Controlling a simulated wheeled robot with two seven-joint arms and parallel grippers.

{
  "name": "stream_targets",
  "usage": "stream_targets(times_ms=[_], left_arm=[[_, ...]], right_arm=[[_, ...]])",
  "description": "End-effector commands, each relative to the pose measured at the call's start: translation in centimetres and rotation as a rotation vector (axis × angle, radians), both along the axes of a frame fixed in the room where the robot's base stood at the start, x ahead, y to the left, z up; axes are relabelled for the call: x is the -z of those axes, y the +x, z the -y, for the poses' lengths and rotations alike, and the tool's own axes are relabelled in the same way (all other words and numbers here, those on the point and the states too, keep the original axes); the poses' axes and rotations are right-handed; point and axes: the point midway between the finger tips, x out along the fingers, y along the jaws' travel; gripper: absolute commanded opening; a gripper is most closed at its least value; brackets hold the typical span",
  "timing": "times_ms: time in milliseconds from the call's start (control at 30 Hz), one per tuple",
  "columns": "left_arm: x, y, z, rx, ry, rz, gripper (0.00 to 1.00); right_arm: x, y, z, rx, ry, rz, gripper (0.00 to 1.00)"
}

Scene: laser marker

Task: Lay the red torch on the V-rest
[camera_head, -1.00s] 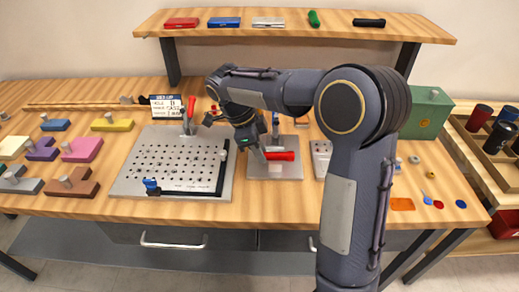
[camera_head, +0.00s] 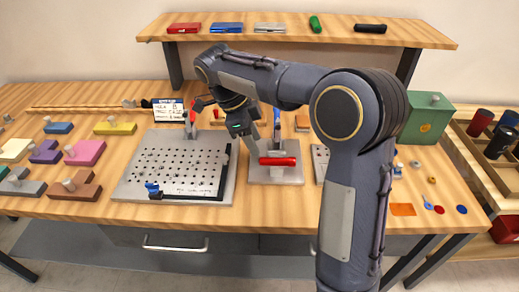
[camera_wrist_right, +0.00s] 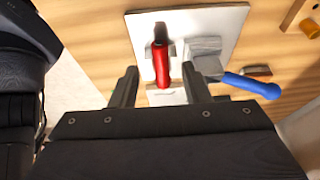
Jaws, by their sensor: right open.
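The red torch (camera_head: 283,161) lies crosswise on a grey metal plate (camera_head: 288,178) right of the perforated board. In the right wrist view the torch (camera_wrist_right: 162,72) lies lengthwise, with a dark end at the top. Grey block parts show at the torch; the V-rest's groove is too small and covered to make out, so how the torch seats cannot be told. My right gripper (camera_head: 254,141) is just above and left of the torch, apart from it. Its two fingers (camera_wrist_right: 160,88) are spread, with the torch seen between and beyond them. My left gripper is out of view.
A clamp with a blue handle (camera_wrist_right: 250,84) stands beside the torch on the plate. The perforated board (camera_head: 170,165) has a red-handled clamp (camera_head: 192,112) behind. A green box (camera_head: 428,115) is at the right. A shelf (camera_head: 300,37) spans the back.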

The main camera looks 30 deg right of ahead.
Motion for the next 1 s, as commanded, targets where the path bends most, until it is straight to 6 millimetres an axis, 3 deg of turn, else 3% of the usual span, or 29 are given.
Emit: stream_targets(times_ms=[100,233,567,667,767,900,1000], left_arm=[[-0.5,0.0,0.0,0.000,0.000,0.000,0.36],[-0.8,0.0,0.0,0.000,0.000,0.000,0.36],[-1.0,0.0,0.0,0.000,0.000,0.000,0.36],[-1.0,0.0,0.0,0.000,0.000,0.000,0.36],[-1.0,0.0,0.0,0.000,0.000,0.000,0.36],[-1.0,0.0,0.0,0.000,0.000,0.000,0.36],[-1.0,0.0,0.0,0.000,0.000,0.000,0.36]], right_arm=[[-2.6,0.6,-0.8,0.000,0.000,0.002,0.42],[-4.5,0.9,-1.5,-0.001,0.001,0.001,0.42],[-5.9,0.6,-1.5,-0.036,0.026,-0.005,0.42],[-5.7,-1.2,-0.5,-0.176,0.119,-0.009,0.42],[-5.2,-4.7,0.5,-0.442,0.263,0.016,0.42],[-3.8,-10.6,0.3,-0.911,0.417,0.131,0.42],[-2.4,-14.8,-0.8,-1.241,0.434,0.245,0.42]])
